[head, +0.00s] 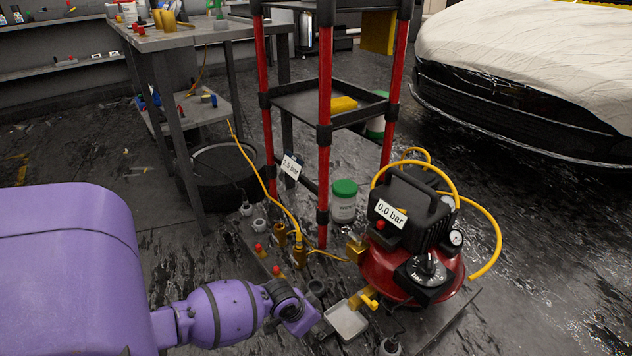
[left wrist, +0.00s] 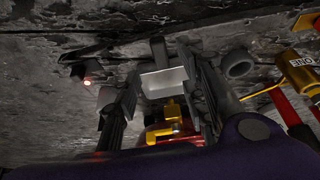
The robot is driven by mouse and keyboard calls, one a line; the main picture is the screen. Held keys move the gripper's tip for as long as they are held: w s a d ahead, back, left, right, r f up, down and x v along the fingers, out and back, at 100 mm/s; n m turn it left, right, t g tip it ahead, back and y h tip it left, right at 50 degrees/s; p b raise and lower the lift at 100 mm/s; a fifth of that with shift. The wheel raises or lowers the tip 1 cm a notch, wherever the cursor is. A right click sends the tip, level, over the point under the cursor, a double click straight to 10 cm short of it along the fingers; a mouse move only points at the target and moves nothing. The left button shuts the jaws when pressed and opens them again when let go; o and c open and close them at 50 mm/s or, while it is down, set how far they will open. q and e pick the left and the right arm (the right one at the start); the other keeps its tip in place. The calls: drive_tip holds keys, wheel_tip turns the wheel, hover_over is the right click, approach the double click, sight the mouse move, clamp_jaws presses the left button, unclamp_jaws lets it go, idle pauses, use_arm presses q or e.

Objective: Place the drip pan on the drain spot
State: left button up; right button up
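The drip pan (head: 347,320) is a small, shallow, light grey tray. It lies on the dark base plate under the yellow drain valve (head: 362,299) of the red compressor (head: 405,262). No separate drain spot marking is visible. My right gripper is not in view.
A black and red shelf rack (head: 324,150) stands behind the compressor. Brass fittings (head: 299,252), red-capped parts and a yellow hose (head: 262,180) lie near my left gripper. A green-lidded jar (head: 344,205) stands by the rack. Open floor lies at the right.

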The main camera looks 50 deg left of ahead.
use_arm(q)
drive_tip(key=s+d+f+p, duration=0.1)
drive_tip(key=s+d, duration=0.5)
drive_tip(key=s, duration=0.6)
drive_tip(key=s+d+f, duration=0.1)
drive_tip(key=s+d, duration=0.4)
drive_tip(key=s, duration=0.6)
drive_tip(key=s+d+r, duration=0.4)
drive_tip(key=s+r, duration=0.1)
drive_tip(key=s, duration=0.3)
drive_tip(key=s+d+r, duration=0.4)
drive_tip(key=s+r, duration=0.1)
drive_tip(key=s, duration=0.4)
drive_tip(key=shift+s+d+r+t, duration=0.3)
drive_tip(key=shift+d+r, duration=0.05)
drive_tip(key=shift+r, duration=0.05)
